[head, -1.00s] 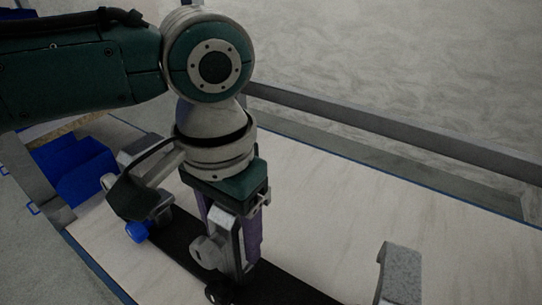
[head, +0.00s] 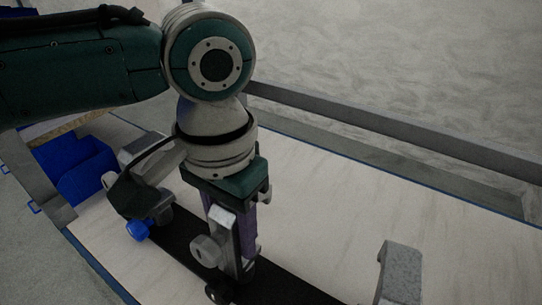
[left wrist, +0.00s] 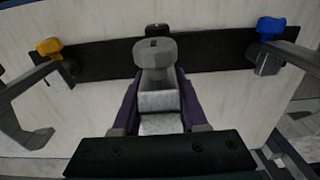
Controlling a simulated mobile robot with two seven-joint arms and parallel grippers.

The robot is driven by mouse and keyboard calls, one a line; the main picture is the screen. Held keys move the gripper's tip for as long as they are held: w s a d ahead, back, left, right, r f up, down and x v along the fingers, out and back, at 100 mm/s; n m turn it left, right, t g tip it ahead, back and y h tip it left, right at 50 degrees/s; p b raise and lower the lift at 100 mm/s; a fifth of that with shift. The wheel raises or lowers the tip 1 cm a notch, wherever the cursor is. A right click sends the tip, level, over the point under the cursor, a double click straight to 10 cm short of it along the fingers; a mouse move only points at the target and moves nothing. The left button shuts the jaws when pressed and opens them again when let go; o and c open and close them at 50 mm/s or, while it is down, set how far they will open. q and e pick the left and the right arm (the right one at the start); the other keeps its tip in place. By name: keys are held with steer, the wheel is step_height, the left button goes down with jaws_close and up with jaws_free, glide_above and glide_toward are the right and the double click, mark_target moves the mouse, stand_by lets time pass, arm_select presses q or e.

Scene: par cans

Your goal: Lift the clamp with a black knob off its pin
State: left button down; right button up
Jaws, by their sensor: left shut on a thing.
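The clamp with a black knob is grey (head: 222,240), with its black knob (head: 217,293) low at the bottom edge of the head view. It also shows in the left wrist view (left wrist: 155,78), with its knob (left wrist: 157,30) beyond it at the black strip. My left gripper (head: 244,240) points down, its purple fingers shut on the clamp's body from both sides. The clamp is upright over the black strip (head: 280,284). The pin is hidden, so I cannot tell if the clamp still sits on it. My right gripper is not in view.
A clamp with a blue knob (head: 138,229) stands left on the strip. A grey clamp (head: 400,272) stands right; the left wrist view shows a yellow knob (left wrist: 49,46) on the far-side clamp. Blue bins (head: 85,172) stand at the left. The pale board behind is clear.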

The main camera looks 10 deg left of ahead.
arm_select(q)
step_height(320, 180, up, 20)
steer(key=p, duration=0.2)
steer(key=shift+p, duration=0.4)
steer(key=shift+f+b, duration=1.4)
steer(key=shift+f, duration=4)
steer(key=shift+f+b, duration=0.7)
steer(key=shift+f, duration=1.65)
steer(key=shift+r, duration=0.1)
